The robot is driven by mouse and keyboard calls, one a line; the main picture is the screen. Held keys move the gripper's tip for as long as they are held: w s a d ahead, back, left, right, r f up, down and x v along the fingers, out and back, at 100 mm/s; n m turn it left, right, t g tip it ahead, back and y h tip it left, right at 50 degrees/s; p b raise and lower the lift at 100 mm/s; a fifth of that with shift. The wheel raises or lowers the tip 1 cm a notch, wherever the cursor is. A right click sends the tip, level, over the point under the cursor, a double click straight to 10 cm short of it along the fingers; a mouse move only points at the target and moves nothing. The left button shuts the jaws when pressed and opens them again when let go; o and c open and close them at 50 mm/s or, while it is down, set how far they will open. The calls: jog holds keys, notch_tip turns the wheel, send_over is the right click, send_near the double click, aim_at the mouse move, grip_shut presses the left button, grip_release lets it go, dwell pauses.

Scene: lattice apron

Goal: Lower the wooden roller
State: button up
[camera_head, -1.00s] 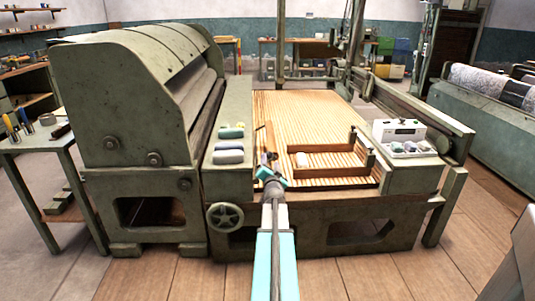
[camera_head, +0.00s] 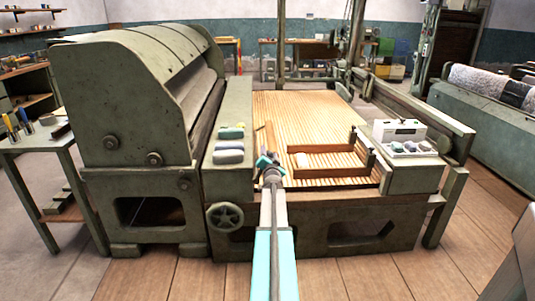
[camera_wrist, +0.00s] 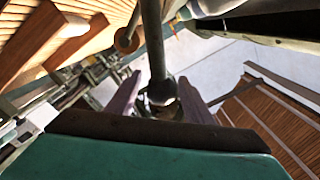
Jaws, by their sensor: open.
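A wooden frame of bars (camera_head: 335,149) lies on the slatted wooden apron (camera_head: 296,112), and a short pale cylinder (camera_head: 302,160) shows inside it. I cannot tell for sure which part is the wooden roller. My gripper (camera_head: 267,165) is at the left front of the apron, left of the frame. In the wrist view my gripper (camera_wrist: 160,85) has its two fingers apart, with a dark metal rod (camera_wrist: 153,35) ending in a ring between or just beyond them. I cannot tell whether they touch. Wooden bars (camera_wrist: 62,48) show at upper left in that view.
A green machine with a curved hood (camera_head: 130,90) stands left of the apron. A ledge with grey and green pads (camera_head: 230,145) lies between them. A white box with pads (camera_head: 405,140) sits on the right. A handwheel (camera_head: 225,217) is on the front. The floor in front is clear.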

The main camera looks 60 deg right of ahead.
jog(key=shift+x, duration=1.3)
grip_shut()
jog(key=shift+a+f, duration=0.1)
jog(key=shift+a, duration=0.3)
jog(key=shift+w+d+r, duration=0.1)
jog(key=shift+d+r, duration=0.15)
jog(key=shift+r, duration=0.05)
